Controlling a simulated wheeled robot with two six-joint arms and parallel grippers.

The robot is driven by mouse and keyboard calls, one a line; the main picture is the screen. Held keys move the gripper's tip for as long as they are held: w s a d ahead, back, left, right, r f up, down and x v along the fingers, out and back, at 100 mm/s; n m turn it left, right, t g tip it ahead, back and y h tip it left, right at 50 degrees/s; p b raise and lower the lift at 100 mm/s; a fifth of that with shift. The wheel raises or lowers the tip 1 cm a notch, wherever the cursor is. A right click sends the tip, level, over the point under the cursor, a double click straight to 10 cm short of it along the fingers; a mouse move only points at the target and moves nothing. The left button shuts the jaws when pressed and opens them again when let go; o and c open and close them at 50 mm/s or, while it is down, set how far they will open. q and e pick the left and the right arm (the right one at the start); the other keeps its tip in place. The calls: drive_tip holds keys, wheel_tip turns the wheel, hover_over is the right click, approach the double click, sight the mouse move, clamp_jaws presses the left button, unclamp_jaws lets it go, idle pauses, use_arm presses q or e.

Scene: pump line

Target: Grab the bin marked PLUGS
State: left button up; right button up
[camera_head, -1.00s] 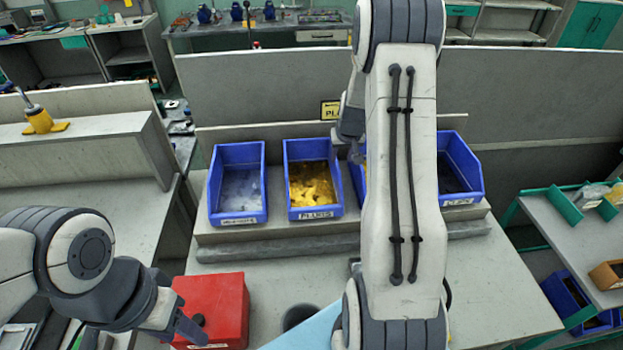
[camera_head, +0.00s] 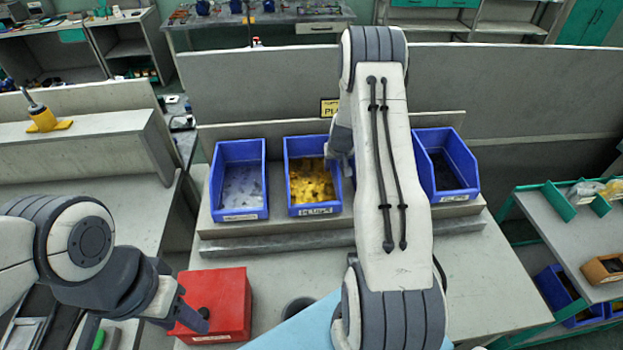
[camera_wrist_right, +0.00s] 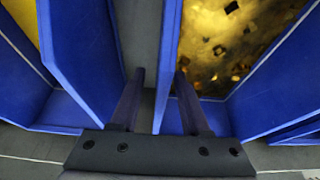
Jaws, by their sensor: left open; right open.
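The bin that appears to be marked PLUGS is a blue open bin (camera_head: 313,147) with yellow pieces in it, second from left on the rear ledge. Its small front label is blurred. My right gripper (camera_head: 343,163) is at this bin's right edge, partly hidden by my arm. In the right wrist view, my right gripper (camera_wrist_right: 160,95) is open, its fingers on either side of a blue bin wall (camera_wrist_right: 168,60). The fingers look apart from the wall; I cannot tell whether they touch. My left gripper (camera_head: 145,330) is open and empty at the lower left.
A blue bin of pale pieces (camera_head: 239,153) stands left, and a dark-filled blue bin (camera_head: 472,165) right; my right arm hides the space between. A yellow sign (camera_head: 330,107) is on the panel behind. A red box (camera_head: 228,292) sits beside my left gripper.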

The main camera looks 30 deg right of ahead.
clamp_jaws()
drive_tip(key=shift+r, duration=0.1)
idle(1.2)
